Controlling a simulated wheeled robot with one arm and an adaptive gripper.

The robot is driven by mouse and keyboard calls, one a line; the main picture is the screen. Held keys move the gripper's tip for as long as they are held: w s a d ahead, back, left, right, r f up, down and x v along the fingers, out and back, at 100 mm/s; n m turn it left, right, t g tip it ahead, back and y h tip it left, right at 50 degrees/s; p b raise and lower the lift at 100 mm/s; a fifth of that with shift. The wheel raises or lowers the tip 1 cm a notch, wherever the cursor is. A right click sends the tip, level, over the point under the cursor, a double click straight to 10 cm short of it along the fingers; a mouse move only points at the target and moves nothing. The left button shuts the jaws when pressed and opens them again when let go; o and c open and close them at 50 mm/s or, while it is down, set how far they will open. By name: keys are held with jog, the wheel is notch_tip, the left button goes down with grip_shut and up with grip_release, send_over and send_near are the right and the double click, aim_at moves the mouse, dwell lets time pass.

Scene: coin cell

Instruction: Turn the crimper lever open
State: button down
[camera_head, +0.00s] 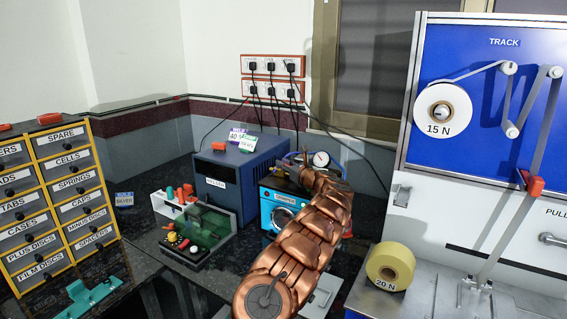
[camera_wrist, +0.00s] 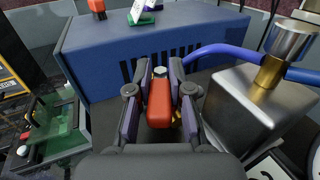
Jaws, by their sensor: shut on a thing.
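The crimper (camera_head: 279,213) is a light blue machine with a round dial on its front, in the middle of the bench in the head view. My copper arm covers its right side. In the wrist view, the crimper lever (camera_wrist: 159,103) shows as a red handle with a pale round tip. My gripper (camera_wrist: 160,76) has its two purple-grey fingers on either side of this handle and is shut on it.
A dark blue box (camera_head: 238,178) stands close behind the crimper. In the wrist view, a metal block (camera_wrist: 262,105) with a brass fitting and blue hose is close on the right. A green-covered device (camera_head: 204,228) sits left. The tape test stand (camera_head: 413,205) is right.

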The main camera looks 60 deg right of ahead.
jog(key=shift+r+y, duration=0.1)
jog(key=shift+y, duration=0.2)
jog(key=c, duration=1)
grip_release()
jog(key=shift+c, duration=0.2)
notch_tip(320, 180, up, 10)
jog(key=shift+f, duration=0.1)
